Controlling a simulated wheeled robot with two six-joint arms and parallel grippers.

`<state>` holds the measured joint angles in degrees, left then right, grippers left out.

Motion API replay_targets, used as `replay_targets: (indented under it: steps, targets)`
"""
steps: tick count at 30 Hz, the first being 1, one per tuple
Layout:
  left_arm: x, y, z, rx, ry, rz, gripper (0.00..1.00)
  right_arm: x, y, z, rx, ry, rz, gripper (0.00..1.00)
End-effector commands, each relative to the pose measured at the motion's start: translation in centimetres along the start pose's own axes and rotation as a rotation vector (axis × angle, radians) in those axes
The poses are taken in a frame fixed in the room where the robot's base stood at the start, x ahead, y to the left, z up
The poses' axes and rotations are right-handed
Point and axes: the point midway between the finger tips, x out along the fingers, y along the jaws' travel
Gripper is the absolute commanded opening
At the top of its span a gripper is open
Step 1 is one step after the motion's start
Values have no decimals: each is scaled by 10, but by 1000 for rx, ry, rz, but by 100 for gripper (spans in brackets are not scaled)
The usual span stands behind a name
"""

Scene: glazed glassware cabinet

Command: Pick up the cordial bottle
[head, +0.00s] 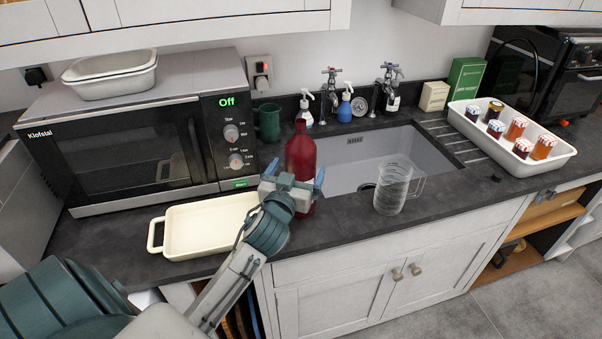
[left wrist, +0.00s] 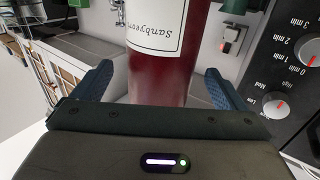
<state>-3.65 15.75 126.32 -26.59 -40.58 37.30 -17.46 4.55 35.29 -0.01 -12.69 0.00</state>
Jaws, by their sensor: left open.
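The cordial bottle (head: 301,152) is dark red with a red cap and stands upright on the dark worktop, between the microwave and the sink. In the left wrist view the bottle (left wrist: 163,72) shows its red body and a white label, lying between the two blue fingers. My left gripper (head: 293,183) is open, with one finger on each side of the bottle; it also shows in the left wrist view (left wrist: 160,88). Gaps show between fingers and bottle in that view. The gripper hides part of the bottle's lower body in the head view. My right gripper is not in view.
A cream baking dish (head: 168,249) lies left of the bottle, before the microwave (head: 120,150). A clear ribbed jug (head: 392,190) stands at right by the sink (head: 350,172). A green mug (head: 268,122) and soap bottles (head: 345,106) stand behind. A white jar tray (head: 560,155) is far right.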

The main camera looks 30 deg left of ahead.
Motion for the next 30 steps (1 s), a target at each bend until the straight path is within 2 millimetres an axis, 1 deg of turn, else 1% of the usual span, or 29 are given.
replay_targets:
  steps: [1,3,6,9,15,17,21,23,24,26,27,28,30]
  targets:
    - [9,-1,-7,2,0,-1,93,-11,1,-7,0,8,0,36]
    - [20,-1,-6,1,0,-1,93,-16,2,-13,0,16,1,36]
    - [31,-1,-4,0,-1,-1,93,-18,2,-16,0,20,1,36]
    - [35,-1,-2,0,0,1,93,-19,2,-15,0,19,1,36]
    - [35,-1,-1,0,0,1,93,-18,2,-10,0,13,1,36]
    - [35,-1,-1,0,0,1,82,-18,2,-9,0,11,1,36]
    - [35,-1,-1,0,0,1,54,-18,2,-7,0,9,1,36]
    - [35,-1,-1,0,0,1,42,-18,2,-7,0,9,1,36]
    - [35,-1,-1,0,0,1,34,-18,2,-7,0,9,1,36]
    - [35,-1,-1,0,0,1,23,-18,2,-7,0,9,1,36]
    - [35,-1,-1,0,0,1,15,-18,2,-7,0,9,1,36]
    - [35,0,-4,0,5,2,12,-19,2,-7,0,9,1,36]
    - [35,0,-4,0,5,2,12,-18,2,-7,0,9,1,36]
